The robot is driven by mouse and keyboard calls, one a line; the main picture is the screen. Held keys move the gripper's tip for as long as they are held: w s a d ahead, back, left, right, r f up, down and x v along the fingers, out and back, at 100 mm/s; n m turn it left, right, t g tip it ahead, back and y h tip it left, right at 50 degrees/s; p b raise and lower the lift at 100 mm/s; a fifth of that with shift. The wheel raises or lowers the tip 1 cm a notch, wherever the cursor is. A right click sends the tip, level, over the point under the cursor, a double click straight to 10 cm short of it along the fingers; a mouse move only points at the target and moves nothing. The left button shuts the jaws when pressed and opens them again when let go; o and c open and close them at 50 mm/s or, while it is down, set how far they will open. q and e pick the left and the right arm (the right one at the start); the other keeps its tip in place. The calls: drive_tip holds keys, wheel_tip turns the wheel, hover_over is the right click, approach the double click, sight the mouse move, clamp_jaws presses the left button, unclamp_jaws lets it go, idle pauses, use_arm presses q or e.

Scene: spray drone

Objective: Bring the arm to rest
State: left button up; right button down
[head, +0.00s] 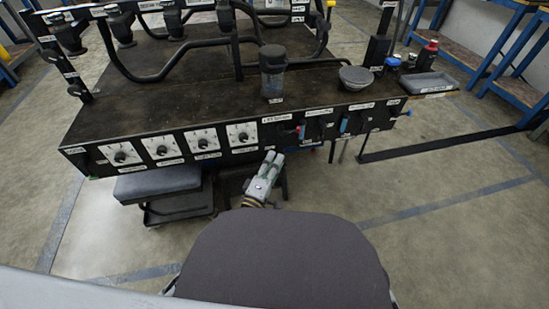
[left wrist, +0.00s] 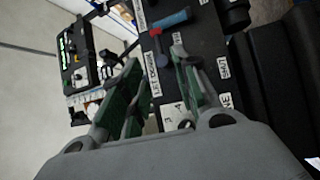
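My left gripper (head: 275,158) shows in the head view just in front of the black panel's front face, below its right-hand labels. It holds nothing that I can see. In the left wrist view its two green-padded fingers (left wrist: 155,60) stand apart, with the labelled black panel (left wrist: 205,45) visible beyond and between them. A blue-and-red handle (left wrist: 170,21) on that panel lies past the fingertips, apart from them as far as I can tell. My right gripper is in neither view.
The floor at right is largely clear.

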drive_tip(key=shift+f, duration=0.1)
